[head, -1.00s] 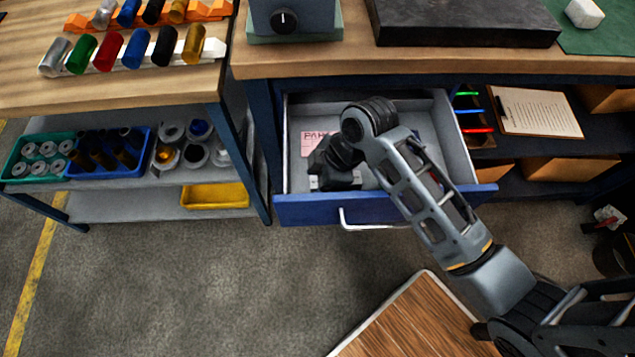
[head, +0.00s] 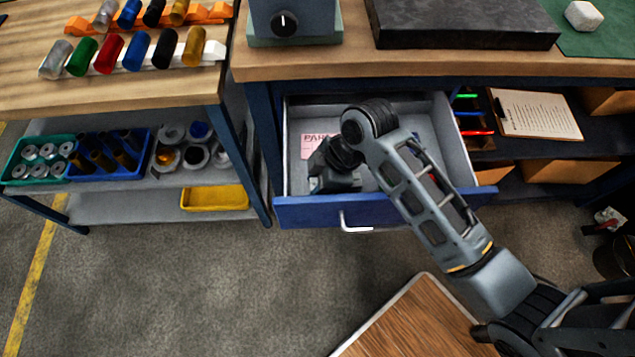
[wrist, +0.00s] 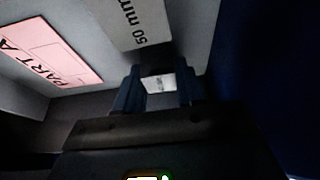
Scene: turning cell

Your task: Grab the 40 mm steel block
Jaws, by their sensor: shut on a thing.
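My gripper (wrist: 158,90) is shut on a small light grey block (wrist: 158,82), which sits between its two dark blue fingers in the wrist view. The mark on this block's face is too small to read. A larger grey block (wrist: 135,18) marked "50 mm" lies just ahead, apart from the held one. In the head view my gripper (head: 326,184) is down inside the open drawer, near its front left. The held block is hidden there by my gripper and wrist.
The open drawer (head: 462,150) has grey walls and a blue front (head: 300,212). A pink card (wrist: 48,50) reading "PART A" lies on its floor. The bench top (head: 300,66) overhangs the drawer's back. A shelf with a clipboard (head: 535,112) stands to the right.

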